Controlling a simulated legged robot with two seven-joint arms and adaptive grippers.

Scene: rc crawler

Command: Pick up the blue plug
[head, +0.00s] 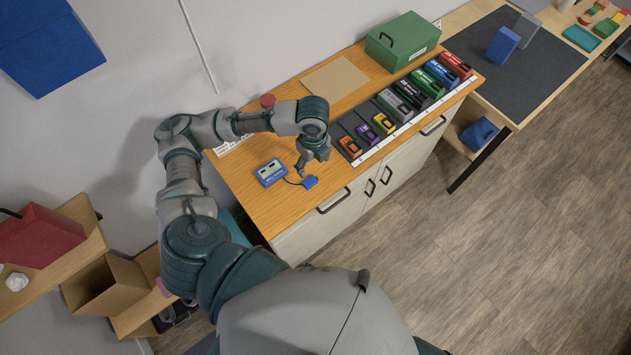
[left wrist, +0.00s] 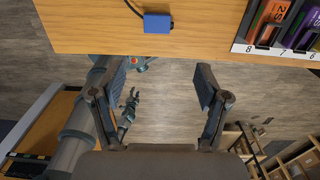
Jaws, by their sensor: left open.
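The blue plug (head: 310,182) lies on the wooden counter top near its front edge, on a dark cable from a small blue charger box (head: 271,172). The plug also shows at the top middle of the left wrist view (left wrist: 157,23). My left gripper (head: 312,164) is over the counter, just behind and above the plug in the head view. Its two fingers are wide apart in the left wrist view (left wrist: 160,78), with nothing between them, and the plug is beyond the fingertips. A small gripper shape, apparently my right gripper (left wrist: 130,106), shows low in the left wrist view; its jaws are unclear.
A rack (head: 399,128) with several coloured battery packs stands right of my left gripper. A green toolbox (head: 402,42) and a brown board (head: 334,80) are farther back. Cabinet handles (head: 333,201) stick out from the front below the counter edge.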

